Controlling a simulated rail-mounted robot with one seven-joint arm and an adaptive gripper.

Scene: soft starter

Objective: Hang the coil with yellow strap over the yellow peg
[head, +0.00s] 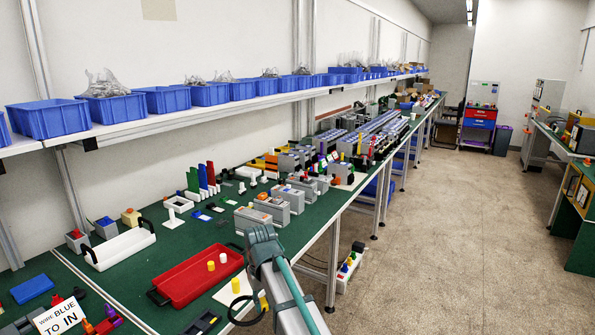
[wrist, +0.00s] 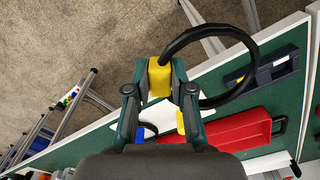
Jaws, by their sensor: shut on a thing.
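The coil (wrist: 210,38) is a black ring with a yellow strap (wrist: 160,78). In the wrist view my gripper (wrist: 159,84) is shut on the strap, and the ring hangs out to the right over the bench. In the head view the coil (head: 232,312) shows beside my arm at the bench's front edge. A short yellow peg (head: 235,286) stands on a white board in front of the red tray. A yellow piece also shows behind my right finger in the wrist view (wrist: 182,122). I cannot tell whether they are the same. The coil is apart from the peg.
A white tray (head: 120,247) and several grey boxes (head: 262,213) stand further back. A low board with coloured pegs (head: 349,266) sits near the floor. The aisle at right is clear.

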